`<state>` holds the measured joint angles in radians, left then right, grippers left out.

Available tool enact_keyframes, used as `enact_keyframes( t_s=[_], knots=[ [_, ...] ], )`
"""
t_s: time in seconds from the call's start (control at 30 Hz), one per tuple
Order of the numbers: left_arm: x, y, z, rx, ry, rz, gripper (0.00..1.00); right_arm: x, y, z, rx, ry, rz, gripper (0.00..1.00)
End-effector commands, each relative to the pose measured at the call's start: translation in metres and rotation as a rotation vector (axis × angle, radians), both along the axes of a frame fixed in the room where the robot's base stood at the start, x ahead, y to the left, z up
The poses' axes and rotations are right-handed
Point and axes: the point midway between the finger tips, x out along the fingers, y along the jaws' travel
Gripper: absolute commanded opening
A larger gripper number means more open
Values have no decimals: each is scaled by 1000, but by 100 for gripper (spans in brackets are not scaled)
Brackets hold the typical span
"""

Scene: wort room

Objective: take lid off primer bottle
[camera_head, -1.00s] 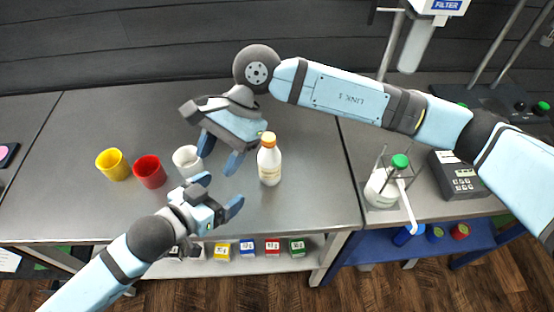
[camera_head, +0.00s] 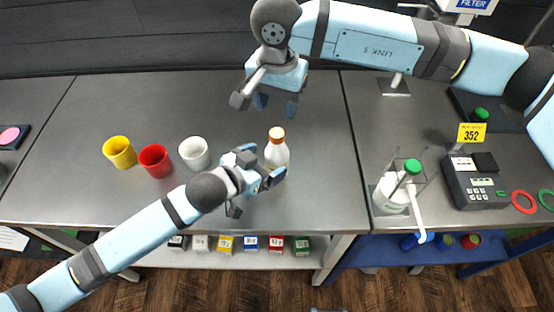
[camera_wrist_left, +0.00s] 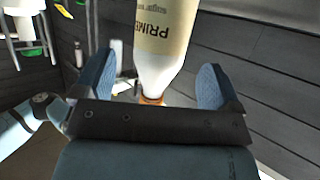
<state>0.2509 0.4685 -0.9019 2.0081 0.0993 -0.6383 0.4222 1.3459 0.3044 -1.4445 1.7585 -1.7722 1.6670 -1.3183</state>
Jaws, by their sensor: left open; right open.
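The primer bottle (camera_head: 277,155), cream with an orange lid (camera_head: 276,133), stands upright on the grey bench. In the left wrist view the bottle (camera_wrist_left: 165,30) appears upside down between the two fingers, its lid (camera_wrist_left: 151,100) partly hidden behind the gripper body. My left gripper (camera_head: 263,172) is open at the bottle's near left side; I cannot tell whether a finger touches it. My right gripper (camera_head: 277,105) is open and empty, beyond and above the lid, fingers pointing down.
Yellow (camera_head: 119,152), red (camera_head: 155,160) and white (camera_head: 194,153) cups stand left of the bottle. A green-capped bottle (camera_head: 391,193) in a stand and a grey keypad device (camera_head: 474,181) are on the right bench. Small boxes (camera_head: 250,244) line the shelf below.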

Motion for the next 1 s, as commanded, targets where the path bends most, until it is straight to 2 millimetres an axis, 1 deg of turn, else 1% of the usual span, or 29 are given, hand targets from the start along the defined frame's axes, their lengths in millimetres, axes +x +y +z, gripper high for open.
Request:
enact_keyframes(
  t_s=[0.03, 0.1, 0.23, 0.4, 0.63, 0.67, 0.7, 0.77, 0.8, 0.87, 0.9, 0.97, 1.0],
  knots=[
    [7, -6, -2, -1, -1, 0, 89, 0, 0, 0, 0, 0, 0, 53],
    [13, -12, -7, 0, 0, 1, 89, 0, 0, 0, 0, 0, 0, 53],
    [22, -20, -12, -1, -1, 0, 89, 0, 0, 0, 1, 1, 0, 53],
    [26, -24, -15, 0, 0, 0, 89, 0, 0, 0, 1, 1, 0, 53],
    [26, -25, -15, 0, 0, 0, 89, 0, 0, 0, 1, 1, 0, 53],
    [26, -24, -15, 0, 0, 0, 85, 0, 0, 0, 1, 1, 0, 53],
    [26, -24, -15, 0, 0, 0, 75, 0, 0, 0, 1, 1, 0, 53],
    [26, -24, -15, 0, 0, 0, 62, 0, 0, 0, 1, 1, 0, 53],
    [26, -24, -15, 0, 0, 0, 52, 0, 0, 0, 1, 1, 0, 53],
    [26, -24, -15, 0, 0, 0, 39, 0, 0, 0, 1, 1, 0, 53],
    [26, -24, -15, 0, 0, 0, 30, 0, 0, 0, 1, 1, 0, 53],
    [26, -24, -15, 0, 0, 0, 17, 0, 0, 0, 1, 1, 0, 53],
    [26, -24, -15, 0, 0, 0, 7, 0, 0, 0, 1, 1, -1, 53]
  ],
)
